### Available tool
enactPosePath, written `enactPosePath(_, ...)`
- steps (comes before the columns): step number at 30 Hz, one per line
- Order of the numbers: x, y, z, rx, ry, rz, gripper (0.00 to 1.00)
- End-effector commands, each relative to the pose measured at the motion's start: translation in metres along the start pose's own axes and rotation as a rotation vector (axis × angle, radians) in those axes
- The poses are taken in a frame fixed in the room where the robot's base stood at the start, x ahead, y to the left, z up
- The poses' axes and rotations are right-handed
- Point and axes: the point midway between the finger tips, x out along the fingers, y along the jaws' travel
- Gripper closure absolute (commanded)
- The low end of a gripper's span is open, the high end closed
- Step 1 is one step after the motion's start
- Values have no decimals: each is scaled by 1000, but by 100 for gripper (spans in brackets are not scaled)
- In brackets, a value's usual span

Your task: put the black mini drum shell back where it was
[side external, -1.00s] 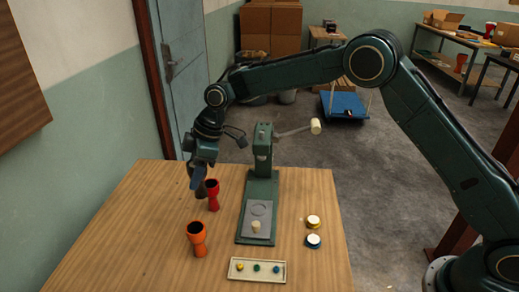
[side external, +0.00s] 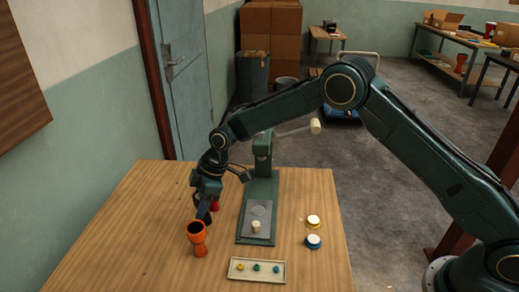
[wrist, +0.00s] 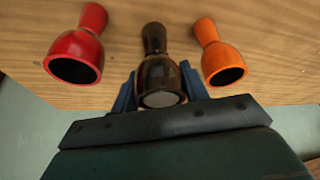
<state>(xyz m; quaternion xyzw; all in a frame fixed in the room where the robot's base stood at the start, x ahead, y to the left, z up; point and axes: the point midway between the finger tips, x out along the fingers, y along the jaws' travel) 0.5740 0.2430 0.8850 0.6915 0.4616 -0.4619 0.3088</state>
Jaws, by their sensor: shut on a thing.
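My gripper (wrist: 158,75) is shut on the black mini drum shell (wrist: 154,72), its blue fingers on either side of the bowl. In the side external view my gripper (side external: 204,212) is low between the red and orange shells, and the black shell is mostly hidden there. The red shell (wrist: 75,57) stands to the left in the wrist view; only a bit of its rim (side external: 215,206) shows beside my gripper in the side view. The orange shell (wrist: 224,62) is to the right, upright at the table's near left (side external: 197,240). Whether the black shell touches the table cannot be told.
A green press (side external: 261,190) with a white piece on its plate stands right of my gripper. A tray (side external: 238,275) with several small coloured pieces is at the front. The table's left side is clear.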

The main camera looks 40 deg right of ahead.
Motion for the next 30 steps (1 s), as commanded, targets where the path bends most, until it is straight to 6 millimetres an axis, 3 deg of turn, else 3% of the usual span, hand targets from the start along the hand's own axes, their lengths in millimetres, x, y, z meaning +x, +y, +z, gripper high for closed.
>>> enactPosePath(6,21,0,9,-1,-1,0,80)
enactPosePath(20,26,0,10,-1,0,0,80)
enactPosePath(21,26,0,11,0,0,0,53)
enactPosePath(24,26,0,11,0,0,0,34)
enactPosePath(30,26,0,11,0,0,0,34)
